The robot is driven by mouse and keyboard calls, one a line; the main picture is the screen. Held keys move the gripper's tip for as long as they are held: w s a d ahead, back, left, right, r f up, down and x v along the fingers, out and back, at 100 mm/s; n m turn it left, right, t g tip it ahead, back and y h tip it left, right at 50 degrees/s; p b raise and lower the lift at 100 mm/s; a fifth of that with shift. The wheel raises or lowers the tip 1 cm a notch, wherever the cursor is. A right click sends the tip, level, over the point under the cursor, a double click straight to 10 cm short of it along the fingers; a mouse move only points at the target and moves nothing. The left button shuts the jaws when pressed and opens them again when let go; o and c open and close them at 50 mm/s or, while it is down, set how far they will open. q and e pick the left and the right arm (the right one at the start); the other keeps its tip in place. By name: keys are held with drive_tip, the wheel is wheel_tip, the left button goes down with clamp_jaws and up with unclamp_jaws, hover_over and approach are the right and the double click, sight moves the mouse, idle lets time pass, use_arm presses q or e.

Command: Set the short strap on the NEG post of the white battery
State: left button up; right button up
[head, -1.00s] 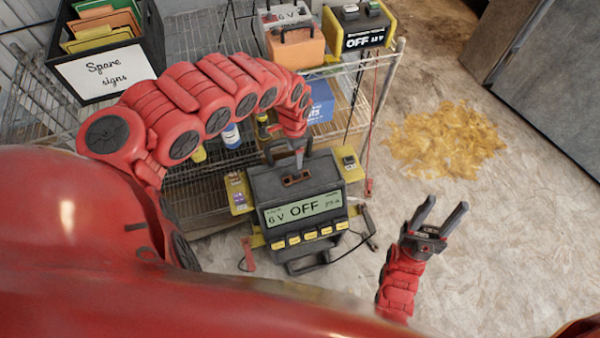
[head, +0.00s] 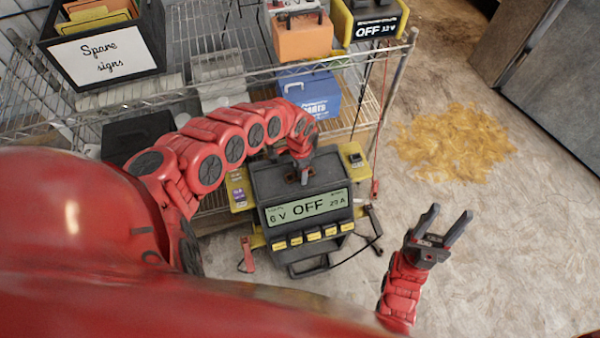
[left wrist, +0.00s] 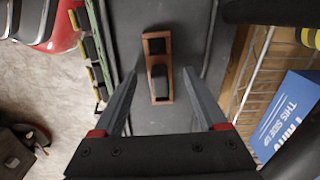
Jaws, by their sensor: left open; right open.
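A short copper-brown strap (left wrist: 148,88) with dark inner parts lies on the flat dark top of a charger (head: 262,182), seen in the left wrist view. My left gripper (left wrist: 160,76) is open above it, with one finger on each side and a gap to both. In the head view my left gripper (head: 303,176) points down over the charger top and hides most of the strap. My right gripper (head: 450,213) is open and empty, to the right of the charger. No white battery or NEG post can be made out for certain.
The charger display reads 6 V OFF. A wire shelf behind holds a sign box (head: 105,50), an orange battery (head: 302,38), a yellow-black OFF 12 V unit (head: 372,28) and a blue parts box (head: 312,92). A yellow-brown patch (head: 455,142) lies on otherwise clear floor at right.

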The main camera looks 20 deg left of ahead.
use_arm(q)
drive_tip(key=shift+f, duration=0.3)
drive_tip(key=shift+c, duration=0.3)
clamp_jaws()
drive_tip(key=shift+r, duration=0.1)
